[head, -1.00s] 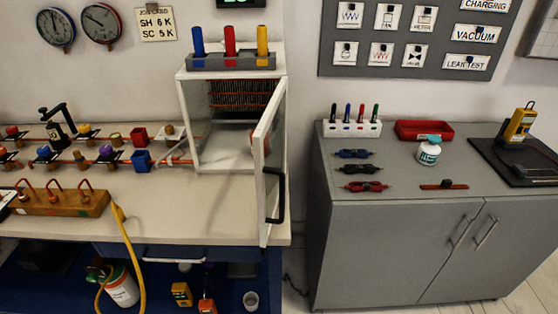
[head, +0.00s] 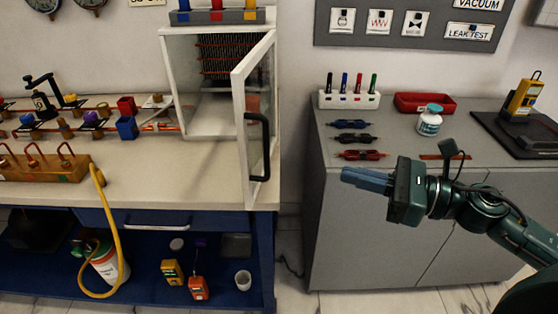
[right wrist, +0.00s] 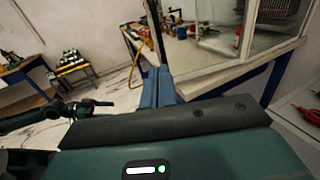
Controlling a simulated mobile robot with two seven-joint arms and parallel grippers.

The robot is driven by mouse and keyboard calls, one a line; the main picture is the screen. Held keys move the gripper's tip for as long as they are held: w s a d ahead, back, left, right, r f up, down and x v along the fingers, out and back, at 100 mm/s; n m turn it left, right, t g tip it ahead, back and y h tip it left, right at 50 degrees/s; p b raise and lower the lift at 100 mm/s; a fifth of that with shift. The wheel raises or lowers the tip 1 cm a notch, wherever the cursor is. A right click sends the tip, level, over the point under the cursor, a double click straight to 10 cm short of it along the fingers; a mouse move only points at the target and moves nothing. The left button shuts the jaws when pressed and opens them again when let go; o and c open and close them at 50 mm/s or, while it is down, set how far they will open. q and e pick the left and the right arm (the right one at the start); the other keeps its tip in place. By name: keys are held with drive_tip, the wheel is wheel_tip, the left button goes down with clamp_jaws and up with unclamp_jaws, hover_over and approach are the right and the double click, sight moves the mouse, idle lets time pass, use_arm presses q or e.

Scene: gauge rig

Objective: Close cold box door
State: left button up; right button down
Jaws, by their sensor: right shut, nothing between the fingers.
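The cold box (head: 190,125) is a white-framed cabinet on the bench, with dark coils inside. Its glass door (head: 243,120) stands open, swung out toward me, with a black handle (head: 265,150) on its outer right side. My right gripper (head: 345,176) is shut and empty, to the right of the handle and apart from it, in front of the grey cabinet. In the right wrist view the blue fingers (right wrist: 158,82) are together, and part of the cold box (right wrist: 222,35) shows at the top.
The grey cabinet (head: 335,235) stands right of the bench, with a white jar (head: 430,122), red tray (head: 425,102) and marker holder (head: 349,99) on top. A yellow hose (head: 103,215) hangs off the bench front. A gap separates bench and cabinet.

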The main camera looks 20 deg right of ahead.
use_arm(q)
drive_tip(key=p, duration=0.1)
drive_tip(key=r+p, duration=0.1)
drive_tip(key=p, duration=0.1)
drive_tip(key=r+m+p, duration=0.1)
drive_tip(key=p, duration=0.1)
drive_tip(key=shift+s+a+r+g, duration=0.15)
drive_tip(key=shift+s+a+g, duration=0.1)
drive_tip(key=shift+g, duration=0.05)
use_arm(e)
drive_tip(key=x, duration=1.2)
drive_tip(key=shift+w+a, duration=0.25)
drive_tip(key=shift+w, duration=0.1)
use_arm(q)
drive_tip(key=shift+r, duration=0.1)
